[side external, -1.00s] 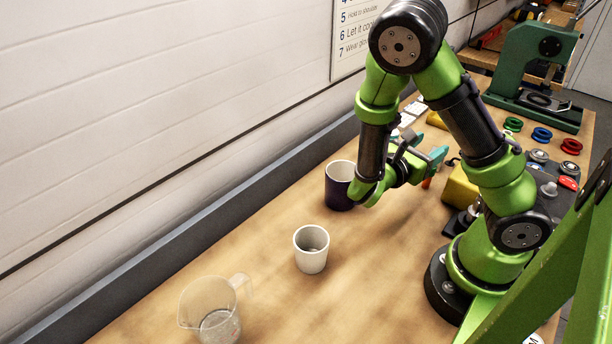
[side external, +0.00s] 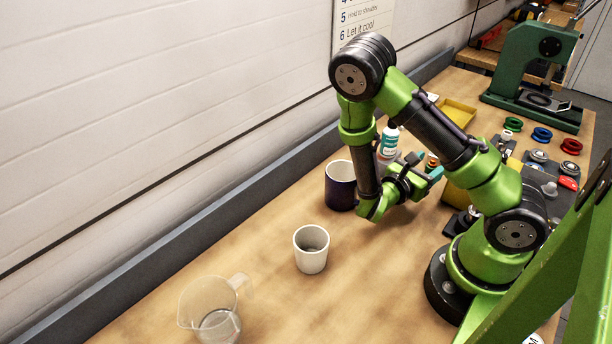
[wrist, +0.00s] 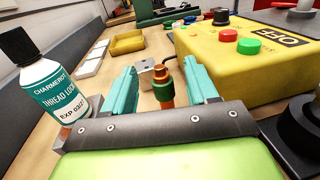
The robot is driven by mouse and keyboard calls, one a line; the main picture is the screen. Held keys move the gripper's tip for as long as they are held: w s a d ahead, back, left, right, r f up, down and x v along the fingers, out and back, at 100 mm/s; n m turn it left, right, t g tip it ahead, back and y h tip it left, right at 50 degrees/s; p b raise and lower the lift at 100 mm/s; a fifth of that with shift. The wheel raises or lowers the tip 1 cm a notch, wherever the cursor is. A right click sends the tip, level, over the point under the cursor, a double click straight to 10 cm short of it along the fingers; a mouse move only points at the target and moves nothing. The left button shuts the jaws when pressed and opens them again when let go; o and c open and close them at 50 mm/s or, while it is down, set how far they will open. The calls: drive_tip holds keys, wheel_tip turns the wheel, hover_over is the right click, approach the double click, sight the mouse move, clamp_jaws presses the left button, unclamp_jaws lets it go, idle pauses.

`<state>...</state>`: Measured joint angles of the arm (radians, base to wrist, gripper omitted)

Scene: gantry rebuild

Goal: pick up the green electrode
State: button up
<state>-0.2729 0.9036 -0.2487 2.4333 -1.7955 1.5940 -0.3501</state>
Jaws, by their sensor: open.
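The green electrode (wrist: 163,85) looks like a small upright orange-copper piece with a green band. In the wrist view it shows ahead of my gripper (wrist: 158,70), between the two teal fingers. The fingers are apart and I see no contact with it. Its lower end is partly hidden by the gripper's dark front edge. In the side view my gripper (side external: 424,167) is low over the table, right of the dark mug, and a small orange and dark piece (side external: 432,160) shows by the fingertips.
A white thread-lock bottle (wrist: 52,90) stands close left of the gripper. A yellow control box (wrist: 225,68) with buttons is close on the right. A metal block (wrist: 146,73) lies behind the electrode. A dark mug (side external: 340,192), white cup (side external: 311,259) and clear jug (side external: 204,309) stand nearer the side camera.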

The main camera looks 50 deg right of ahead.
drive_tip(key=shift+c, duration=0.5)
clamp_jaws()
drive_tip(key=shift+r, duration=0.1)
